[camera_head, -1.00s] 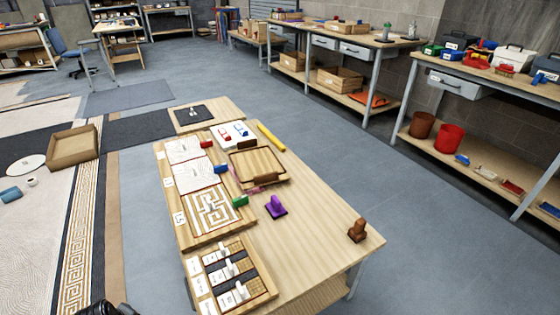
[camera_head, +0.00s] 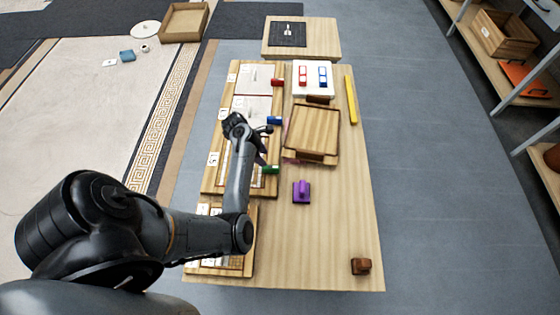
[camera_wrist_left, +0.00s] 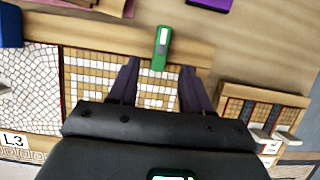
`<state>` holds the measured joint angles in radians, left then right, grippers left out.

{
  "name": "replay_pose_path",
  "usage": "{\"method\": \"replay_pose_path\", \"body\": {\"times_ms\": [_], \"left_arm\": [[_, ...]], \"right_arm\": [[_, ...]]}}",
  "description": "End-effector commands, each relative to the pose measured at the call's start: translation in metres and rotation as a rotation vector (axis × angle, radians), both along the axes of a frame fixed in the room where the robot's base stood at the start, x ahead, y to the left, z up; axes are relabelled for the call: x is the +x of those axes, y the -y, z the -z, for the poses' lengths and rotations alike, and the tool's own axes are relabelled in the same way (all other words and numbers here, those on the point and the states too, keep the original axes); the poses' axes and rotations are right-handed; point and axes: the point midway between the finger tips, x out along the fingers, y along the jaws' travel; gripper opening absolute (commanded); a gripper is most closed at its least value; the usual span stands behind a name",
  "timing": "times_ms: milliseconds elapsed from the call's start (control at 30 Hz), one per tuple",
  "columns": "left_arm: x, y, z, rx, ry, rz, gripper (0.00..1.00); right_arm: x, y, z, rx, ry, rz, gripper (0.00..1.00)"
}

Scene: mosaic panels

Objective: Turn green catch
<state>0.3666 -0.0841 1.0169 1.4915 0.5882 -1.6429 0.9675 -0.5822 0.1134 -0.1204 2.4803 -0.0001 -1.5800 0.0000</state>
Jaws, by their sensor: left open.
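The green catch (camera_head: 269,170) sits on the right edge of the mosaic frame (camera_head: 213,185) on the table. In the left wrist view the green catch (camera_wrist_left: 161,47) stands upright at the frame's edge, ahead of and between my fingers. My left gripper (camera_head: 258,150) hangs over the panels, and its arm hides much of the maze-patterned panel. In the left wrist view the left gripper (camera_wrist_left: 157,85) is open and empty, its fingers apart above the tan and white mosaic (camera_wrist_left: 90,75). It does not touch the catch. My right gripper is not in view.
A blue catch (camera_head: 274,120) and a red catch (camera_head: 277,82) sit farther along the frame. A wooden tray (camera_head: 312,130) and a purple handled block (camera_head: 302,191) stand to the right. A brown stamp-like object (camera_head: 361,266) is at the near right. The table's right side is mostly clear.

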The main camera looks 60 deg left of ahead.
Motion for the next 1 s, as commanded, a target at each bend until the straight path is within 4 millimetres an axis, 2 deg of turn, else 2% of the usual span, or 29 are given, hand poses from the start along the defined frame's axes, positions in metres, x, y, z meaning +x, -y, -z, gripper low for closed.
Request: {"method": "replay_pose_path", "body": {"times_ms": [33,300,500,700,1000], "left_arm": [[0.002,0.003,0.011,-0.003,0.000,0.001,0.49],[0.017,0.012,0.052,-0.001,0.000,0.004,0.49],[0.025,0.018,0.075,0.000,0.001,0.003,0.49],[0.029,0.021,0.086,0.001,0.002,0.005,0.49],[0.030,0.021,0.087,0.002,0.002,0.004,0.49]], "right_arm": [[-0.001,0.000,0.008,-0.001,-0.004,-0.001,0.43],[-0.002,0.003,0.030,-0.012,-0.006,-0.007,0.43],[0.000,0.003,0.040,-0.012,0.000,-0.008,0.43],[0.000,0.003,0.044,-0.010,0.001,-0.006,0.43],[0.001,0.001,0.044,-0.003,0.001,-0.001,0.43]]}}
